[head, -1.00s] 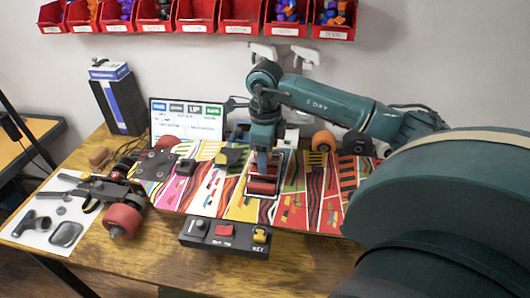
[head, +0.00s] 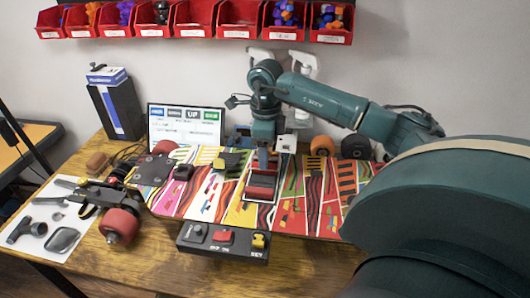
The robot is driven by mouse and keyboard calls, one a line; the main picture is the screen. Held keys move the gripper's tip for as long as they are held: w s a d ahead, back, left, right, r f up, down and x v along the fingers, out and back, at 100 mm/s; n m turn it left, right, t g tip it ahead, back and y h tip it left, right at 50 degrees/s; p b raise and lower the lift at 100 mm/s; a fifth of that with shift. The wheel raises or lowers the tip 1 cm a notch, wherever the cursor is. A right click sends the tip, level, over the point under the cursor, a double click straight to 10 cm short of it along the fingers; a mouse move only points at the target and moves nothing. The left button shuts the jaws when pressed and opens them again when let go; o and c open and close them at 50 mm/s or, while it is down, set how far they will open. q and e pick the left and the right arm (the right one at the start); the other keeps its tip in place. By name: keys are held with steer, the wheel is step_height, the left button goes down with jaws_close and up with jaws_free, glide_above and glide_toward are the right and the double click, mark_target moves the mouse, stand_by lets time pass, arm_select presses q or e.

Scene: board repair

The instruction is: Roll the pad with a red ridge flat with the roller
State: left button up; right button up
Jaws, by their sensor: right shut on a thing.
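My right gripper (head: 263,158) comes down from above onto the middle of the patterned board (head: 205,190). It is shut on the roller (head: 262,180), whose dark red cylinder shows just below the fingers. The roller sits over a white-outlined patch of the board. A red area, which looks like the pad with the red ridge (head: 260,193), shows at the front of this patch. The roller and the arm hide most of the pad, so I cannot tell how flat the ridge is. My left gripper is not in view.
A black control box (head: 223,240) with a red and a yellow part stands at the board's front edge. A wheel truck (head: 118,222) and a white sheet with tools (head: 50,225) lie to the left. A screen (head: 186,124) stands behind. Red bins (head: 193,16) line the wall.

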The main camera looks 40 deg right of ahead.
steer(key=shift+w+d, duration=0.9)
steer(key=shift+d, duration=0.2)
steer(key=shift+s+a, duration=0.95)
steer(key=shift+a, duration=0.15)
steer(key=shift+s+a+f+p, duration=0.1)
steer(key=shift+s+a+p, duration=0.3)
steer(key=shift+s+a, duration=0.85)
steer(key=shift+w+d, duration=0.95)
steer(key=shift+w, duration=0.1)
steer(key=shift+w+d+r+b, duration=0.1)
steer(key=shift+w+d+b, duration=0.05)
steer(key=shift+w+d, duration=0.55)
steer(key=shift+w+d+r+b, duration=0.15)
steer(key=shift+w+d, duration=0.3)
steer(key=shift+d, duration=0.3)
steer(key=shift+s+a, duration=0.5)
steer(key=shift+a, duration=0.15)
steer(key=shift+s+a+f+p, duration=0.15)
steer(key=shift+s+a+p, duration=0.05)
steer(key=shift+s+a, duration=0.7)
steer(key=shift+s+a+f+p, duration=0.2)
steer(key=shift+s+a, duration=0.45)
steer(key=shift+a, duration=0.4)
